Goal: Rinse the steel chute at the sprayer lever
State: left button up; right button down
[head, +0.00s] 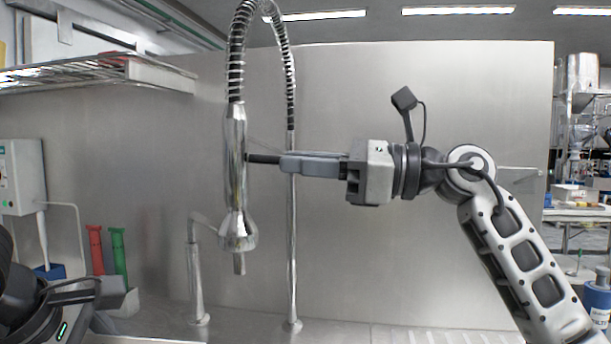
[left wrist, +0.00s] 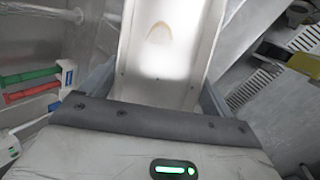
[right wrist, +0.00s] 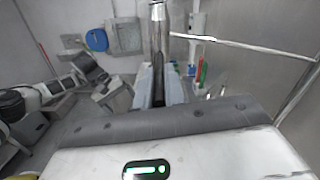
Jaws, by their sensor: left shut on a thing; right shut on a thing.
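The sprayer (head: 236,160) is a chrome spray head hanging upright from a coiled spring hose, nozzle down. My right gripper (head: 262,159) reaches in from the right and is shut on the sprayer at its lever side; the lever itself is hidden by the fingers. In the right wrist view the chrome sprayer (right wrist: 158,35) stands between the fingers. My left gripper (left wrist: 155,85) is shut on the steel chute (left wrist: 170,45), a pale channel with raised sides and a brown arc-shaped stain inside. The chute is out of the head view. No water stream can be made out.
A thin chrome riser pipe (head: 291,230) and a short faucet (head: 195,270) stand behind the sprayer. Red (head: 96,248) and green (head: 118,255) handled tools stand at the left. A wire shelf (head: 90,72) hangs upper left. The steel back wall (head: 400,260) is clear below my right arm.

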pick_arm(q)
notch_tip(320, 180, down, 2)
jog(key=shift+b, duration=0.4)
pick_arm(e)
jog(key=shift+f+y, duration=0.3)
jog(key=shift+f, duration=0.2)
pick_arm(q)
jog(key=shift+f, duration=0.2)
pick_arm(e)
jog(key=shift+r, duration=0.15)
pick_arm(q)
jog(key=shift+r, duration=0.1)
pick_arm(e)
jog(key=c, duration=1.5)
grip_release()
jog(key=shift+d, duration=0.1)
